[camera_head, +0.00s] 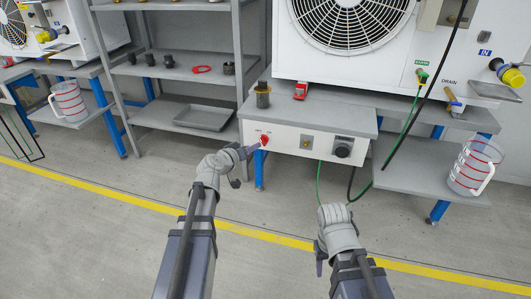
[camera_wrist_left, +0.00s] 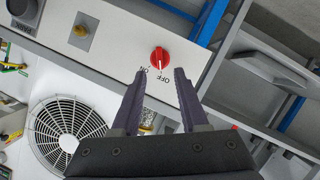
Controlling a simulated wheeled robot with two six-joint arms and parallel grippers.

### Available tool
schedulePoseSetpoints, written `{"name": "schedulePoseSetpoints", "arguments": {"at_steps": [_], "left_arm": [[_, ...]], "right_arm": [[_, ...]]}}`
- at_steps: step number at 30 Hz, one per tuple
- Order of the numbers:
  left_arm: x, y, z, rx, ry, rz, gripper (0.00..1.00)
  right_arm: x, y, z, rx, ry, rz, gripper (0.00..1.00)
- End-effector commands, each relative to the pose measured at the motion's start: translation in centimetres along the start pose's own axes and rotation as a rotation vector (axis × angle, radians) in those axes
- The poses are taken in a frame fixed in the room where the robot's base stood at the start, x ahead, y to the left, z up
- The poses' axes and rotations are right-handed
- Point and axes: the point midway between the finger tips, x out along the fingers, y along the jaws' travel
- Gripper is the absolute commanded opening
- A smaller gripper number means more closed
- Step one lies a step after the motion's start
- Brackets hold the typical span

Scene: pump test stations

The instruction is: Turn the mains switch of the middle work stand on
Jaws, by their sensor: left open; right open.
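The red rotary mains switch (camera_head: 264,140) sits at the left of the middle stand's white front panel (camera_head: 285,141). In the left wrist view the red knob (camera_wrist_left: 159,56) shows upside down, with ON and OFF labels beside it. Its white mark appears to point towards OFF. My left gripper (camera_head: 252,150) is just left of the switch in the head view. In its wrist view the two open fingers (camera_wrist_left: 160,76) straddle the line to the knob, with nothing between them; contact is not visible. My right gripper (camera_head: 335,214) is low in front of the stand, its fingers mostly hidden.
The panel also holds a small metal plate (camera_head: 306,142) and a black knob (camera_head: 343,148). A pump fitting (camera_head: 263,95) and a red object (camera_head: 300,90) stand on the ledge above. A jug (camera_head: 474,168) is at right; grey shelving (camera_head: 185,70) is at left.

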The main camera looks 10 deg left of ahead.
Motion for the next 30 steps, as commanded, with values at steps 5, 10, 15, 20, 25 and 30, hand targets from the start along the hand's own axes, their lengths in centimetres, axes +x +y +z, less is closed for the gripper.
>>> {"name": "schedulePoseSetpoints", "arguments": {"at_steps": [5,10,15,20,25,30], "left_arm": [[0.3,0.0,-0.1,0.000,0.000,0.000,0.44],[1.8,0.0,0.0,0.000,-0.001,0.001,0.44],[4.3,-0.1,0.1,0.001,-0.002,0.001,0.44],[6.8,-0.1,0.1,0.002,-0.002,0.002,0.44],[7.9,0.0,0.0,0.000,-0.002,0.000,0.44],[7.8,0.1,0.0,0.000,-0.002,0.000,0.44]], "right_arm": [[0.0,0.0,0.0,0.000,0.000,0.000,0.50],[0.6,-0.1,-0.1,0.000,0.000,0.000,0.50],[1.5,-0.1,-0.1,0.000,0.001,0.000,0.50],[2.3,-0.2,-0.2,0.000,0.001,0.000,0.50],[2.5,-0.3,-0.2,0.000,0.002,0.000,0.50],[2.5,-0.2,-0.2,0.000,0.002,0.000,0.50]]}}
